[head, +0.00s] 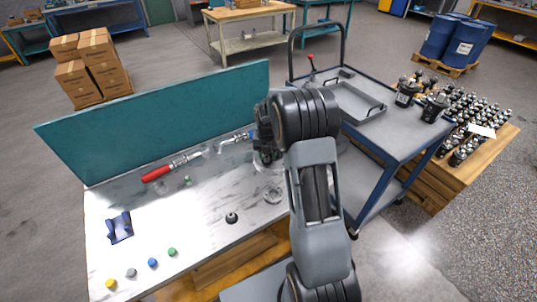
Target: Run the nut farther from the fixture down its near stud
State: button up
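My arm rises through the middle of the head view and bends over the workbench (205,200). The dark end of my arm, with my gripper (266,156), points down near the bench's back right. Its fingers are too small and dark to tell open from shut. A pale, glassy round part (272,196) lies on the bench below it, partly beside my arm. I cannot make out the fixture, the studs or either nut; my arm hides part of that area. A small dark knob-like part (232,217) stands on the bench front.
A teal back panel (160,122) closes the bench's rear. A red-handled tool (157,173), a dark blue item (119,227) and several coloured caps (152,262) lie left. A blue cart (392,138) with a grey tray (357,101) stands right. The bench's middle is mostly clear.

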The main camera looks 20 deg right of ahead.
jog(key=shift+w+a+r, duration=0.1)
jog(key=shift+w+r, duration=0.05)
jog(key=shift+w, duration=0.4)
jog(key=shift+c, duration=1.2)
jog(key=shift+s, duration=0.1)
grip_shut()
jog(key=m, duration=0.5)
jog(key=shift+s+f, duration=0.1)
jog(key=shift+f, duration=0.1)
jog(key=shift+o, duration=1.2)
grip_release()
jog(key=shift+f, duration=0.1)
jog(key=shift+s, duration=0.15)
jog(key=shift+n, duration=0.3)
jog(key=n, duration=0.4)
jog(key=shift+r+n, duration=0.2)
jog(key=shift+n, duration=0.1)
jog(key=shift+r, duration=0.15)
